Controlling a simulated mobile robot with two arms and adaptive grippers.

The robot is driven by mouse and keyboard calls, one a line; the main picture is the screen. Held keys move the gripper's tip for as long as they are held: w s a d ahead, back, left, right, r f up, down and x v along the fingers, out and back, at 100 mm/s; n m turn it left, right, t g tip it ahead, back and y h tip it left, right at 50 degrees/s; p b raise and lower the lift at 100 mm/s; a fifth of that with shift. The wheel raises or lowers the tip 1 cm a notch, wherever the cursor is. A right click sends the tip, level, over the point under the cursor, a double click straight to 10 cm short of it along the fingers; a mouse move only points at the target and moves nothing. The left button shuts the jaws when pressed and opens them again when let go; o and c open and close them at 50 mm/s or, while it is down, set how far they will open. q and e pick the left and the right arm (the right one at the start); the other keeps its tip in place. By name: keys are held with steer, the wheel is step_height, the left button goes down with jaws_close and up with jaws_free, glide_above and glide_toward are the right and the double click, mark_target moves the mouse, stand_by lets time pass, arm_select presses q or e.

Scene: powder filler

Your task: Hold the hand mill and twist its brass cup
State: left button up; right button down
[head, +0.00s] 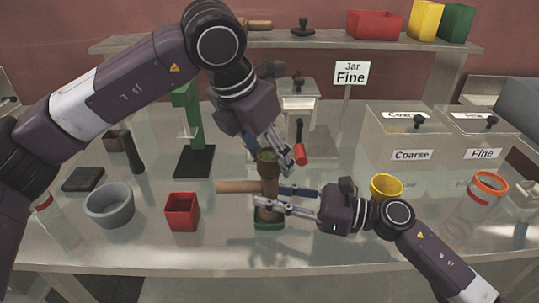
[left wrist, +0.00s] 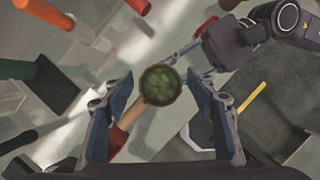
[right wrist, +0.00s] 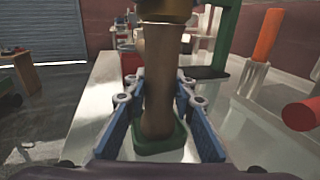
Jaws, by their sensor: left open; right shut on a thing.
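The hand mill stands upright, with a wooden body (right wrist: 160,75) on a green foot (head: 268,225). Its brass cup (left wrist: 160,84) is on top and holds green pieces; it also shows in the head view (head: 267,157). A wooden bar (head: 236,187) points left from beside the body; its joint is hidden. My right gripper (head: 271,196) is shut on the body below the cup, with a finger on each side in the right wrist view (right wrist: 157,95). My left gripper (head: 276,154) is open at the cup, with clear gaps to both fingers in the left wrist view (left wrist: 160,98).
A red box (head: 182,211) and a grey bowl (head: 109,205) stand left of the mill. A green stand (head: 190,125) is behind them. A yellow cup (head: 386,187) and an orange-rimmed jar (head: 488,188) are right. Coarse (head: 405,140) and Fine (head: 482,140) bins stand behind.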

arm_select(q)
steer(key=shift+f, duration=0.15)
steer(key=shift+c, duration=0.4)
steer(key=c, duration=1.1)
